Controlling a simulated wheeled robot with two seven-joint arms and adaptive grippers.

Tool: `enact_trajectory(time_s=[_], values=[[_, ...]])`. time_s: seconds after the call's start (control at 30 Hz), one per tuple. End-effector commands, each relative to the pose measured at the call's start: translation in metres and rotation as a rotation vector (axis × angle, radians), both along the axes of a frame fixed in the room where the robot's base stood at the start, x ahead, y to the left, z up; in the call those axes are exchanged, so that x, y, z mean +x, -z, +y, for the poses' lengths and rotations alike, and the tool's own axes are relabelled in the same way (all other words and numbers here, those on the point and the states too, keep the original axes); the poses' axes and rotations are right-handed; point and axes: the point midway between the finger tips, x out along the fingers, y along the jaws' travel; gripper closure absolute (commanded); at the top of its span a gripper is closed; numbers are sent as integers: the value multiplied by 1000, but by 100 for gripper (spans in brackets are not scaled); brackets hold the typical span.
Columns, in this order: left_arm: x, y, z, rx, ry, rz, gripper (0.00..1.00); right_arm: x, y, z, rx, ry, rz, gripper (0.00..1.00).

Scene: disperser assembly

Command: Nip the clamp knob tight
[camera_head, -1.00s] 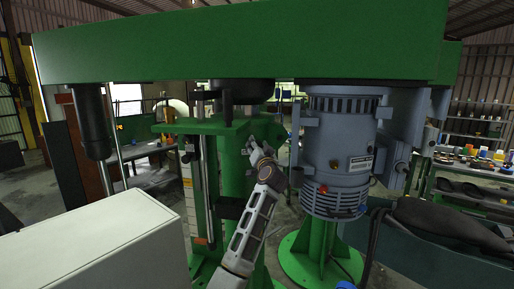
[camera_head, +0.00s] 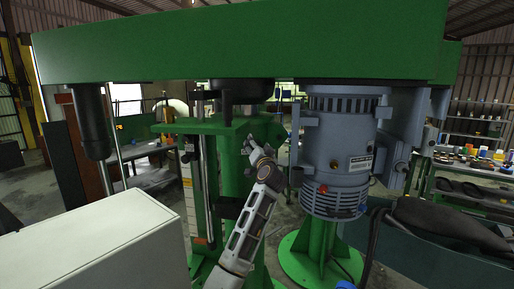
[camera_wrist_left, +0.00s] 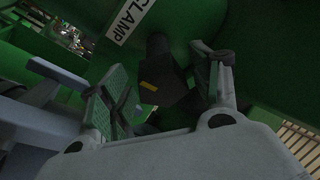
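The clamp knob (camera_wrist_left: 163,80) is a dark, faceted knob with a yellow mark, on a green part of the machine. In the left wrist view it shows between the two fingers of my left gripper (camera_wrist_left: 170,88). The fingers stand apart, one on each side of the knob, with a gap visible on at least the right side. I cannot tell whether the left finger touches it. A white CLAMP label (camera_wrist_left: 131,20) is just above the knob. In the head view my left gripper (camera_head: 255,147) is at the green column, and the knob cannot be made out there. My right gripper is not in view.
A green beam (camera_head: 240,45) spans the top of the head view. A grey motor (camera_head: 340,150) stands right of my left arm. A pale cabinet (camera_head: 90,250) fills the lower left. Shelves and a bench with parts are at the far right.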

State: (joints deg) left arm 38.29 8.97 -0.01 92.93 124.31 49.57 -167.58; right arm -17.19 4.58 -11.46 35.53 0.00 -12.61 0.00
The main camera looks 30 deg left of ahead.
Motion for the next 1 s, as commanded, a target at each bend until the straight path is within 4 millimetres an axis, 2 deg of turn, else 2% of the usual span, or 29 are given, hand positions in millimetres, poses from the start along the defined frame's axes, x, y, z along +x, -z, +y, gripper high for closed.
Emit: enact_trajectory(time_s=[0.47, 1.0], values=[[-5, 2, -6, 1, 1, -1, 36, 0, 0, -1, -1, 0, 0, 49], [-46, 13, -45, -1, 1, 0, 36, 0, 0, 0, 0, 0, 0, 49]])
